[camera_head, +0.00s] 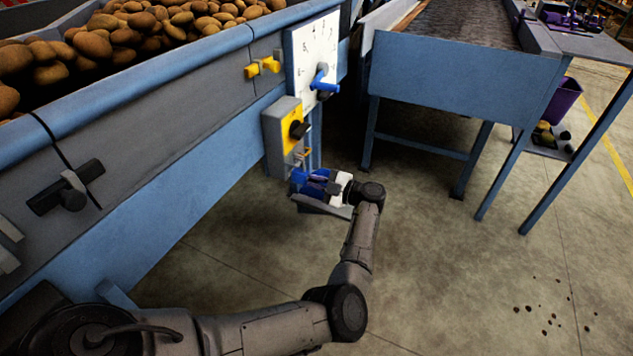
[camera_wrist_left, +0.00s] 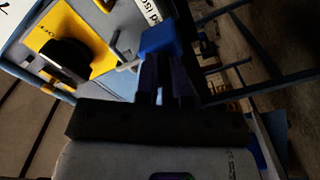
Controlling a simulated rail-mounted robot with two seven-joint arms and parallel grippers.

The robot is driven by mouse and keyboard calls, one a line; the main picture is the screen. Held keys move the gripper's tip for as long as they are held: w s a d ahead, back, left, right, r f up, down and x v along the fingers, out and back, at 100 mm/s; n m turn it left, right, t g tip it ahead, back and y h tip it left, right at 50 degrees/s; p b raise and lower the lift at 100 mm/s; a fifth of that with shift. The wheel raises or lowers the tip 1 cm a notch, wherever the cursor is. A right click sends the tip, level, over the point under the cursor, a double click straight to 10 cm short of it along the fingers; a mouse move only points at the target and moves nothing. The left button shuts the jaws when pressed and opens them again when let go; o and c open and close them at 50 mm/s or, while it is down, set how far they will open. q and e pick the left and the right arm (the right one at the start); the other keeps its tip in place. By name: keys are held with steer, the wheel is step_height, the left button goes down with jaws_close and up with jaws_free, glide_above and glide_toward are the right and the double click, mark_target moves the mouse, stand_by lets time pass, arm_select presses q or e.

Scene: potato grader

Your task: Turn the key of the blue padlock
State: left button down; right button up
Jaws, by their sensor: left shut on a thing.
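The blue padlock (camera_head: 298,176) hangs below the grey-and-yellow switch box (camera_head: 284,135) on the machine's side. In the left wrist view the padlock (camera_wrist_left: 161,36) is a blue block, with its pale shackle reaching left toward the box. My left gripper (camera_head: 311,184) is at the padlock, coming from its right. In the left wrist view its two dark fingers (camera_wrist_left: 165,75) are close together just below the blue body. They are shut on the key, which is mostly hidden between them. My right gripper is not in view.
The box has a black rotary knob (camera_head: 298,130). Above it is a white dial (camera_head: 316,60) with a blue pointer, and yellow clips (camera_head: 262,67) on the rail. A blue conveyor frame (camera_head: 460,85) stands to the right. The floor around the gripper is clear.

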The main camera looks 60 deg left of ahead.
arm_select(q)
steer(key=n+b, duration=0.1)
steer(key=n, duration=0.3)
steer(key=shift+f, duration=0.1)
steer(key=shift+n+b, duration=0.4)
steer(key=shift+n, duration=1.4)
steer(key=c, duration=1.2)
jaws_free()
steer(key=shift+p+v, duration=1.4)
steer(key=shift+v, duration=5.5)
